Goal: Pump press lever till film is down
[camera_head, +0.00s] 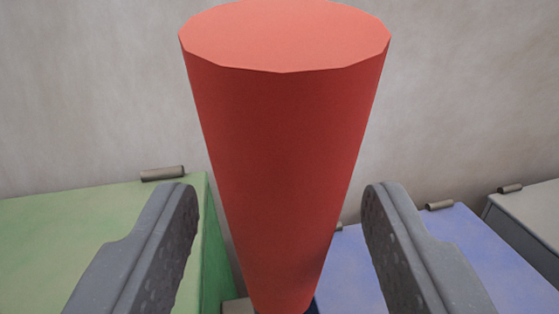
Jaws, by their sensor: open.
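A large red tapered post (285,130), which looks like the press lever's handle, stands upright in the middle of the view, close to the camera. Its flat top faces up and its lower end narrows away below. My gripper (280,205) is open, with one grey finger on each side of the red post. A gap shows between the post and each finger, so the fingers do not appear to touch it. The film and the lever's base are not visible.
A green box-like unit (95,235) stands at the left and a blue one (440,265) at the right. Each has a small dark cylinder at its back edge. A grey unit (530,225) is at the far right. A plain grey wall (90,90) is behind.

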